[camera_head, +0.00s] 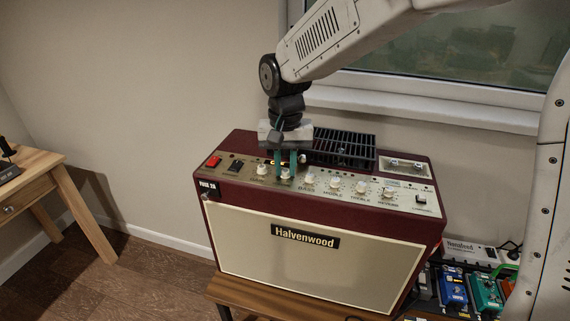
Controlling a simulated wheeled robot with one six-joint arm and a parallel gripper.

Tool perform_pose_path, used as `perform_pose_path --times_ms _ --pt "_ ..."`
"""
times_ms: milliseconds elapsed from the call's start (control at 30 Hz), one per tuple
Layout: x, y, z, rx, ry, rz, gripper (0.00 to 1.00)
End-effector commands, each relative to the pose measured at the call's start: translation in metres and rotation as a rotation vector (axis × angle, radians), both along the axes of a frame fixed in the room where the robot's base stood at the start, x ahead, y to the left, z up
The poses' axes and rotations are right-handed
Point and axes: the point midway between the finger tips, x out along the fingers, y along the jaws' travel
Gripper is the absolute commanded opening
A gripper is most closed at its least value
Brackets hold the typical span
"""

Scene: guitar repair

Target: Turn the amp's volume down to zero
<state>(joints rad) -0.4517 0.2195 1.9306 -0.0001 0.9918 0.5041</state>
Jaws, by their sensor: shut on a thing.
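The amp (300,255) is a dark red cabinet with a cream front marked "Halvenwood", standing on a wooden bench. Its top panel (233,178) carries a row of white knobs. My gripper (285,172) points straight down at the panel, its green fingers shut on the second knob (285,175) from the left. That knob's label is hidden or too small to read. Another knob (261,169) stands just to its left. The knobs to the right have labels that seem to read bass, middle, treble and reverb. The pointer direction of the held knob cannot be made out.
A red switch (214,161) and a black switch (236,166) sit at the panel's left end. A black grille (345,147) lies behind the knobs. Pedals (453,288) stand at the lower right. A wooden table (35,165) is at the far left, with clear floor between.

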Motion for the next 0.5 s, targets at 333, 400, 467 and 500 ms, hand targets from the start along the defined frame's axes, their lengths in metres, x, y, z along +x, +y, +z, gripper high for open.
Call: perform_pose_path --times_ms 333,400,467,500 --pt "0.0001 0.0004 0.0007 0.000 -0.001 0.219 0.00" --pt "0.0001 0.0004 0.0007 0.000 -0.001 0.283 0.00" --pt "0.0001 0.0005 0.0008 0.000 -0.001 0.341 0.00" --pt "0.0001 0.0005 0.0008 0.000 -0.001 0.379 0.00"
